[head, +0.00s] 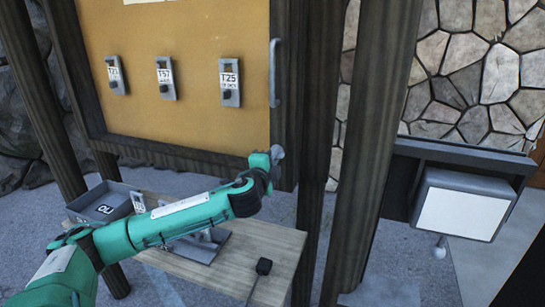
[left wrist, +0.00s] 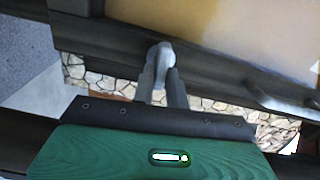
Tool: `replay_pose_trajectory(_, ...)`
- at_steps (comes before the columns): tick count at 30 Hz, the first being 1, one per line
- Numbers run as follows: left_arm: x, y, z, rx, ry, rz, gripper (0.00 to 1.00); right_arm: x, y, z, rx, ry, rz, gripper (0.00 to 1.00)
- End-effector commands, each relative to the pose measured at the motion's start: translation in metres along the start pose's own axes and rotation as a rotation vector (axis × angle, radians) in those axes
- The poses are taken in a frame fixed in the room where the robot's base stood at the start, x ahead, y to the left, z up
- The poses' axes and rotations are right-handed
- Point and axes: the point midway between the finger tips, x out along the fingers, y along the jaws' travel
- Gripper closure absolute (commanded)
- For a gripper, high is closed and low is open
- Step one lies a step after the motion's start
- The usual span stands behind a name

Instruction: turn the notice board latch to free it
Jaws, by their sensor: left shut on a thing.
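The notice board (head: 185,118) has a yellow-brown panel in a dark wooden frame. The latch is a small grey knob (head: 277,153) at the frame's lower right corner; it also shows as a rounded light grey piece in the left wrist view (left wrist: 165,55). My left gripper (head: 272,160) is at the latch. In the left wrist view its two fingers (left wrist: 163,82) are shut on the latch. The fingers hide part of it in the head view. My right gripper is not in view.
A grey vertical handle (head: 275,73) is on the frame's right side, above the latch. Several tagged grey holders (head: 230,84) hang on the panel. A wooden table (head: 270,238) with a grey tray (head: 105,188) stands below. A grey box (head: 463,203) is at right.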

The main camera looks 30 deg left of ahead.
Motion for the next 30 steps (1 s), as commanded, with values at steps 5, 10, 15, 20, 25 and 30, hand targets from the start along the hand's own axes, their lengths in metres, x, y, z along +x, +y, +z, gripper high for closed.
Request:
replay_pose_trajectory(5, -0.0002, 0.0005, -0.0004, 0.073, 0.001, 0.001, 1.00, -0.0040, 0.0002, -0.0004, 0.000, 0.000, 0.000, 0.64)
replay_pose_trajectory(10, -0.0002, 0.0012, -0.0004, 0.109, 0.001, 0.001, 1.00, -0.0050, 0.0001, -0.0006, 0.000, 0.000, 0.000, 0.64)
replay_pose_trajectory(15, -0.0002, 0.0016, -0.0003, 0.120, 0.001, 0.001, 1.00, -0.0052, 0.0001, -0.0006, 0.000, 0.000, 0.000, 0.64)
replay_pose_trajectory(20, -0.0002, 0.0018, -0.0003, 0.121, 0.001, 0.001, 1.00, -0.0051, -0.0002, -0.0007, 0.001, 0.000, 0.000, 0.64)
replay_pose_trajectory(25, -0.0002, 0.0019, -0.0003, 0.121, 0.001, 0.001, 0.81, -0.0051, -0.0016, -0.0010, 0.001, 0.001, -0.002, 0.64)
replay_pose_trajectory(30, -0.0001, 0.0015, -0.0002, 0.120, 0.001, 0.001, 0.64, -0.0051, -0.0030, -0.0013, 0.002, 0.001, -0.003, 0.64)
